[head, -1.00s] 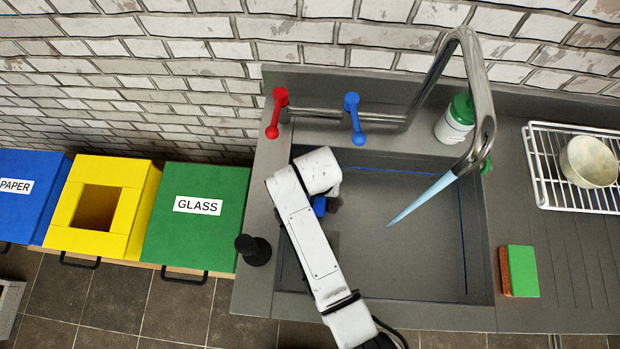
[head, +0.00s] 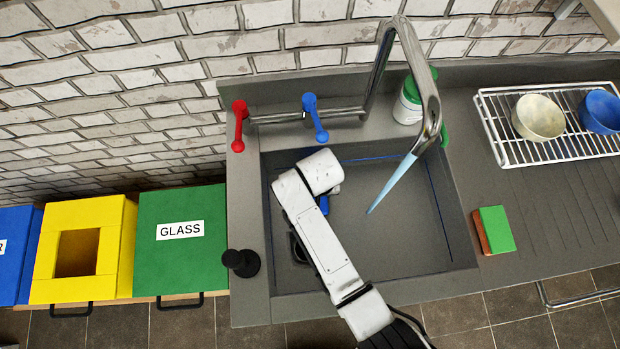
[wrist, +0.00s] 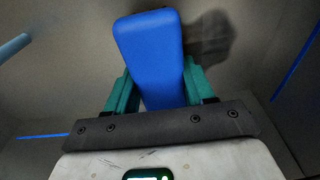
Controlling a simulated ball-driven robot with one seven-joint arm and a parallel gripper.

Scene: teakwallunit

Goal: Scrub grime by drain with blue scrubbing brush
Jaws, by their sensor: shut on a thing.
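My gripper (wrist: 158,100) is shut on the blue scrubbing brush (wrist: 152,50), which sits between its two green fingers in the wrist view. A small part of the blue brush (head: 324,204) shows beside my arm in the head view, inside the grey sink basin (head: 440,240). A dark patch (wrist: 208,38) shows on the basin floor just beyond the brush; I cannot tell whether it is grime or shadow. The drain (head: 298,248) shows in part as a dark shape beside my arm in the head view. The brush's bristles are hidden.
A faucet (head: 432,100) pours a water stream (head: 392,182) into the basin. A sponge (head: 496,230) lies right of it, below a dish rack (head: 490,120) with bowls. A green-capped bottle (head: 408,105) stands behind. A black stopper-like knob (head: 242,262) stands at the left rim.

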